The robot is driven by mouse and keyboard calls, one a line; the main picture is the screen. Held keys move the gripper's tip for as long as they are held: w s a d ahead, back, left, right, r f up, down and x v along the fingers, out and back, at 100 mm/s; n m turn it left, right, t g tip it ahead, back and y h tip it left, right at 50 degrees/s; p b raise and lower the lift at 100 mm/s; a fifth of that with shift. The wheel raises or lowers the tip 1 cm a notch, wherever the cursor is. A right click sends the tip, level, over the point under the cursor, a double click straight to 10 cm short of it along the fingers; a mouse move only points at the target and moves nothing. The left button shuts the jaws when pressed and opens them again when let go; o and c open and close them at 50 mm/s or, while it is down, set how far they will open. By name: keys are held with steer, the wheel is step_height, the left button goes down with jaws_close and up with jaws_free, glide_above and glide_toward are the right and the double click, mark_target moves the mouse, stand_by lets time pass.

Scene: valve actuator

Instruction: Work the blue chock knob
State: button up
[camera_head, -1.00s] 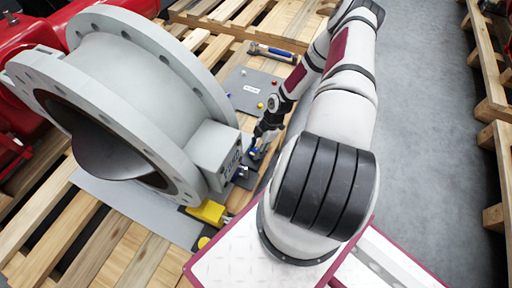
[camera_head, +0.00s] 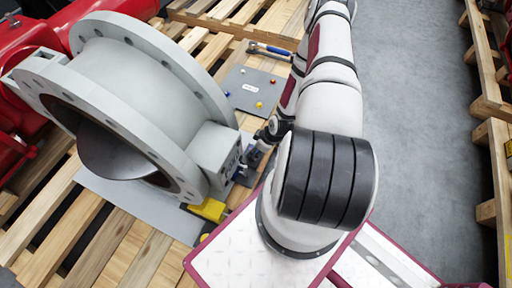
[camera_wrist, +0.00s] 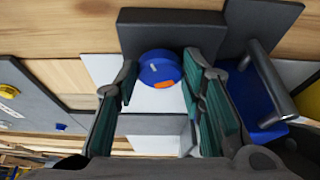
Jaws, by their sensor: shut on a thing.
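The blue chock knob (camera_wrist: 157,66) is round and has an orange mark on its face. It sits in front of a dark grey block (camera_wrist: 170,28) in the wrist view. My gripper (camera_wrist: 161,72) has its two teal-padded fingers on either side of the knob and is shut on it. In the head view my gripper (camera_head: 258,148) is low beside the box on the grey valve body (camera_head: 150,75). The knob cannot be made out there.
A blue part with a grey bar handle (camera_wrist: 268,85) stands close right of my fingers. A yellow block (camera_head: 208,209) lies near the valve flange. A grey plate with coloured knobs (camera_head: 254,90) and a blue-handled tool (camera_head: 270,50) lie behind. Grey floor (camera_head: 420,130) is open at right.

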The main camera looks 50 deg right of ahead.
steer(key=shift+a+m+h+p, duration=0.2)
steer(key=shift+m+h+p, duration=0.2)
steer(key=shift+m, duration=0.8)
steer(key=shift+w, duration=0.1)
steer(key=o, duration=1.1)
steer(key=shift+o, duration=0.2)
steer(key=v, duration=1.2)
steer(key=shift+s, duration=0.2)
steer(key=shift+a+f, duration=0.1)
